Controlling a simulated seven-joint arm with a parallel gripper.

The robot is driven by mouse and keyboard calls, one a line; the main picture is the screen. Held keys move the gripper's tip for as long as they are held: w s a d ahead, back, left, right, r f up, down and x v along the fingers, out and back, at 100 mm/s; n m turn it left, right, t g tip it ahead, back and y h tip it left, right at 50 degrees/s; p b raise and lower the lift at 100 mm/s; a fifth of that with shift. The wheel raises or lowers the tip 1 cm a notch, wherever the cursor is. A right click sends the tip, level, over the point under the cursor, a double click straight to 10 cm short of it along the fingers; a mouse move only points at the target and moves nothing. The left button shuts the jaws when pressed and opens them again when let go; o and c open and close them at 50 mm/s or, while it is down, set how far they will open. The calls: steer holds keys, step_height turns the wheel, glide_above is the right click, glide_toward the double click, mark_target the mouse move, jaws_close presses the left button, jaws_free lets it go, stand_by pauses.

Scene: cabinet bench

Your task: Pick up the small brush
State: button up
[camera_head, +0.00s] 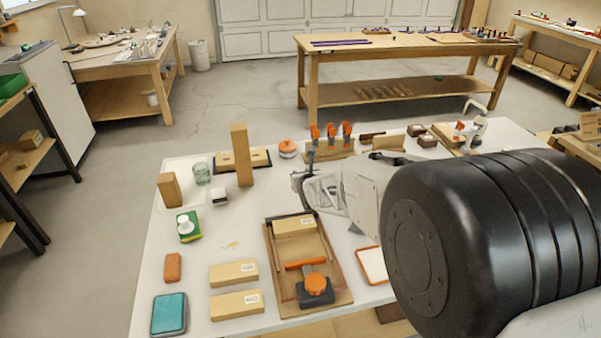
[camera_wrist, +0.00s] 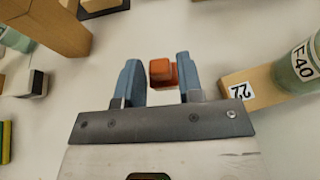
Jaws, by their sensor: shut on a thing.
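My gripper (camera_wrist: 159,80) shows in the wrist view as two blue-grey fingers around an orange block-like thing (camera_wrist: 162,72). The gripper is shut on this thing. It is seen nearly end-on, and no bristles show, so I cannot confirm that it is the small brush. In the head view, my gripper (camera_head: 302,188) is over the middle of the white bench, above and behind the wooden tray. What it holds cannot be made out there. No other brush can be clearly identified.
A tall wooden block (camera_head: 241,155) and a glass (camera_head: 202,173) stand at the bench's back left. A rack with orange-handled tools (camera_head: 331,132) stands behind my gripper. The wooden tray (camera_head: 335,282) is in front.

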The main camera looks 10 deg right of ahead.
steer(key=shift+s, duration=0.4)
